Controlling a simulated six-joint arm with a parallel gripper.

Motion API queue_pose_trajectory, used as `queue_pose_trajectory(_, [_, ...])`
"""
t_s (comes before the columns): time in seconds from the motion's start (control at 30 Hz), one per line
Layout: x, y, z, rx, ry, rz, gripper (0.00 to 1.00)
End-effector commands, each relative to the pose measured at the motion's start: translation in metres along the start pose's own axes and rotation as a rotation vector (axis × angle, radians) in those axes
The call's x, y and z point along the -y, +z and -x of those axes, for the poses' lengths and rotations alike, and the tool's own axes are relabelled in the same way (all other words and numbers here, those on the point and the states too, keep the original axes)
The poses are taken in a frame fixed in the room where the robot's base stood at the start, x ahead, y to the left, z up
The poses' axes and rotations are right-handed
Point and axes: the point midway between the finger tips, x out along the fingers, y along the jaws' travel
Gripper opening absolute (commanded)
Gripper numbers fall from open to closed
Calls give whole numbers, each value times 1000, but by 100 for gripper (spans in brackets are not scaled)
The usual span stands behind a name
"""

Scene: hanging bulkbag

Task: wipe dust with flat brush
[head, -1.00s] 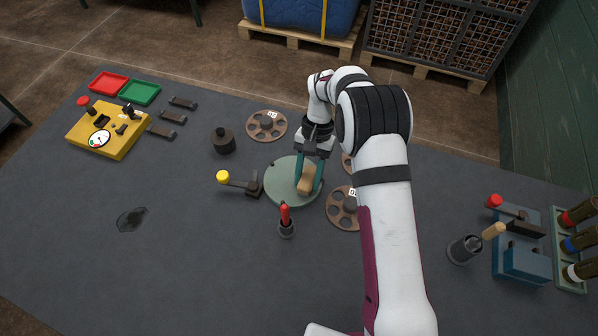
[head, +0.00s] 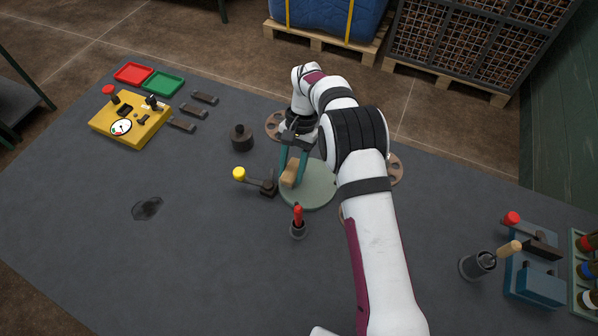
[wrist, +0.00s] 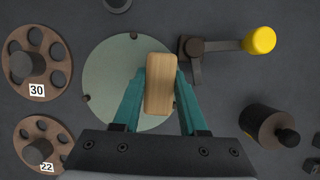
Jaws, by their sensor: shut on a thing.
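My gripper (head: 291,172) has teal fingers and is shut on the flat brush, whose pale wooden block (head: 289,174) shows between the fingertips. In the wrist view the wooden block (wrist: 160,86) lies between the two fingers, over the right part of a round grey-green disc (wrist: 112,80). In the head view the brush is at the left edge of the disc (head: 312,190). The bristles are hidden, and I cannot tell whether they touch the disc. A dark smudge (head: 147,208) lies on the table at the left.
A yellow-knobbed lever (head: 240,174) stands just left of the disc. A red-handled tool in a holder (head: 298,222) is in front. A dark weight (head: 241,138) and spoked wheels (wrist: 36,62) are nearby.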

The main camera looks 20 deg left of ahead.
Motion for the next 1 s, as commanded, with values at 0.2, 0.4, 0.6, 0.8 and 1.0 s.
queue_pose_trajectory(0.2, [0, 10, 26, -2, -2, 1, 0])
queue_pose_trajectory(0.4, [0, 17, 43, -3, -2, 1, 0])
queue_pose_trajectory(0.6, [0, 24, 58, -2, -1, 1, 0])
queue_pose_trajectory(0.8, [0, 28, 68, -2, -2, 1, 0])
queue_pose_trajectory(1.0, [0, 29, 69, -1, -2, 1, 0])
